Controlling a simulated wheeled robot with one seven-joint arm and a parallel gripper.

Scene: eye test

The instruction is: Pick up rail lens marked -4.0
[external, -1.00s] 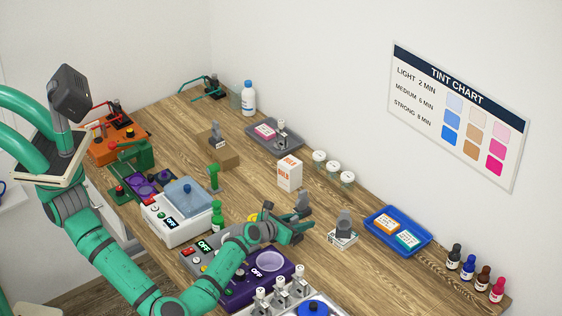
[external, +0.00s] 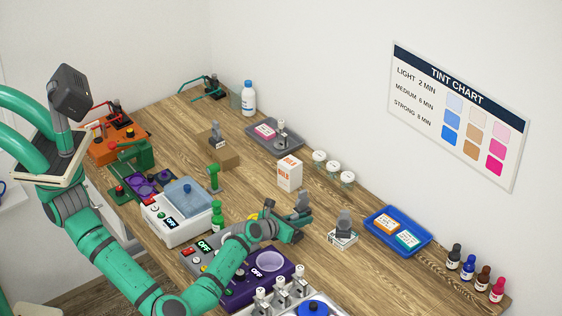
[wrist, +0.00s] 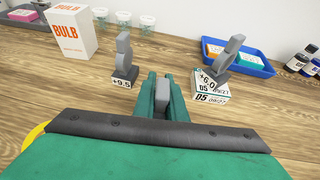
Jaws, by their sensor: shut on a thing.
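My gripper (wrist: 161,90) is shut on a grey piece (wrist: 161,100), which shows between its green fingers in the wrist view. Its grey matches the rail lenses nearby, but no mark on it shows, so I cannot read whether it is -4.0. In the external view my gripper (external: 292,230) is low over the bench, and the held piece is hidden. A grey rail lens marked +9.5 (wrist: 124,58) stands just beyond and left of the fingers. Another rail lens (wrist: 226,60), with a tilted label reading 6.0, its sign unclear, sits on a small white box (wrist: 211,92) to the right.
A white BULB box (external: 289,174) and several lidded jars (external: 333,168) stand behind. A blue tray (external: 376,240) holds orange and teal boxes. A purple device (external: 238,296) lies near my forearm.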

